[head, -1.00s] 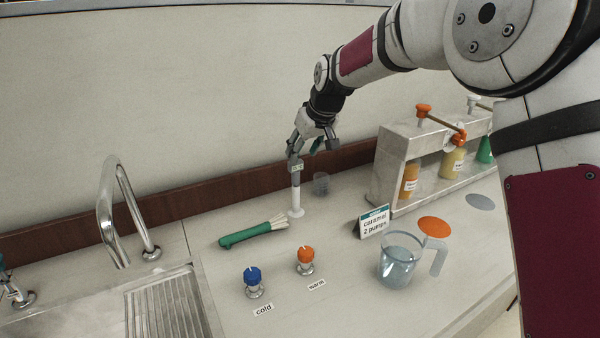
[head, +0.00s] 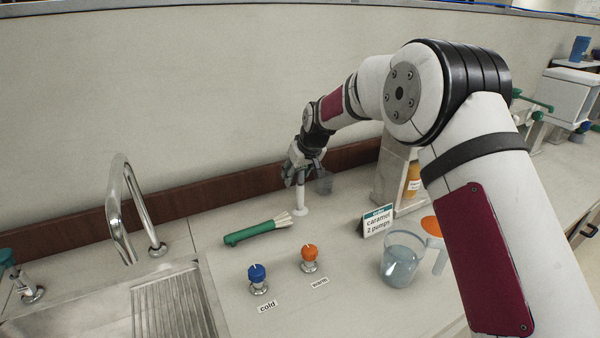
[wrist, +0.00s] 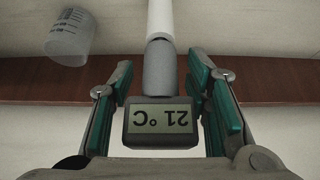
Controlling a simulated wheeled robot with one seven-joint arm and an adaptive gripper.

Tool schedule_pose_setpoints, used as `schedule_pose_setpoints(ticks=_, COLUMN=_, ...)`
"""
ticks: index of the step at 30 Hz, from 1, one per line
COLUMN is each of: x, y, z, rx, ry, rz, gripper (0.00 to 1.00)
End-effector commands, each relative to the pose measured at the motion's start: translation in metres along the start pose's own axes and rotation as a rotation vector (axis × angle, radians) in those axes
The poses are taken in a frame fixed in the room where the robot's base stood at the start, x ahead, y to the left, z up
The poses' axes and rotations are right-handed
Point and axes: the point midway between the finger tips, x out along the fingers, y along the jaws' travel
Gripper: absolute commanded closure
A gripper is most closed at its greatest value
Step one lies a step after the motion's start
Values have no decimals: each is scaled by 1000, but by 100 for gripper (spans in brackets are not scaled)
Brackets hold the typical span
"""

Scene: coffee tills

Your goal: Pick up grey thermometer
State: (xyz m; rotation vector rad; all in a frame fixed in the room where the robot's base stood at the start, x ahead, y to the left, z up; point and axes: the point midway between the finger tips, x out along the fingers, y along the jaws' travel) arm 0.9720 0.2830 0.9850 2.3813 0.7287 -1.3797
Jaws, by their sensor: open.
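The grey thermometer (wrist: 160,78) has a display reading 21 °C and a white stem. In the wrist view it lies between the two green-padded fingers of my gripper (wrist: 160,108), upside down in the picture. The fingers stand apart on either side of the grey body, with a narrow gap visible on each side. In the head view my gripper (head: 297,172) is at the top of the thermometer, whose white stem (head: 300,200) stands upright on the counter. The grey head is mostly hidden by my gripper there.
A small clear measuring cup (wrist: 70,38) stands close behind my gripper. A green-handled brush (head: 257,231), blue knob (head: 257,273), orange knob (head: 309,252), caramel sign (head: 377,221) and clear jug (head: 401,258) stand on the counter. The sink (head: 60,315) is at left.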

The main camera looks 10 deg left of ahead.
Motion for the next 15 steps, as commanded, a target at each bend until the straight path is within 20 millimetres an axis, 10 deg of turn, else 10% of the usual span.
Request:
schedule_pose_setpoints(ticks=5, x=0, y=0, z=0, rx=0, ry=0, rz=0, gripper=56)
schedule_pose_setpoints(ticks=11, x=0, y=0, z=0, rx=0, ry=0, rz=0, gripper=97)
schedule_pose_setpoints(ticks=15, x=0, y=0, z=0, rx=0, ry=0, rz=0, gripper=100)
